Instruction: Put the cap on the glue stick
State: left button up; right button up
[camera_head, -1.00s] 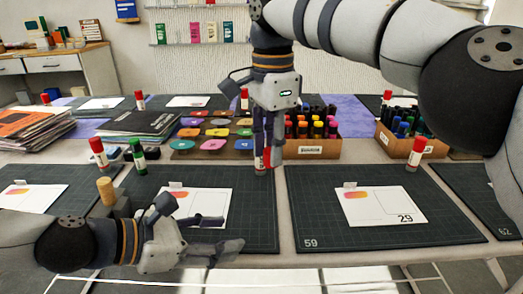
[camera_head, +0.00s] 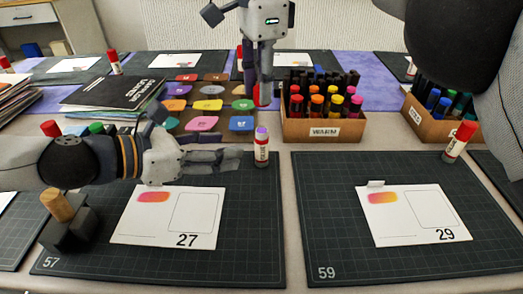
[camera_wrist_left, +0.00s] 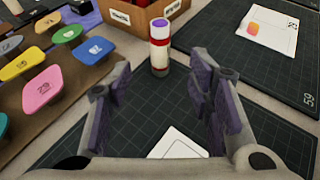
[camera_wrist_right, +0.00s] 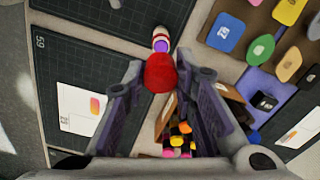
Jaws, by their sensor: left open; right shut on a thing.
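The glue stick (camera_head: 261,149) stands upright and uncapped at the back edge of the mat numbered 57, its purple tip showing. It also shows in the left wrist view (camera_wrist_left: 159,50) beyond the open fingers, and in the right wrist view (camera_wrist_right: 161,41). My right gripper (camera_head: 258,92) is shut on the red cap (camera_wrist_right: 160,73), holding it above the glue stick, apart from it. In the head view the cap (camera_head: 264,94) is partly hidden by the fingers. My left gripper (camera_head: 238,158) is open and empty, low and just left of the glue stick.
Behind stand a tray of coloured pads (camera_head: 211,104) and a WARM marker box (camera_head: 323,129). A capped glue stick (camera_head: 459,140) stands at the right. Card 27 (camera_head: 168,216) and a block with a wooden knob (camera_head: 66,232) lie in front. The mat around the glue stick is mostly clear.

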aim_at(256, 144)
pick_arm(q)
jog(key=x, duration=1)
jog(key=shift+w+d, duration=0.15)
jog(key=shift+d, duration=0.1)
grip_shut()
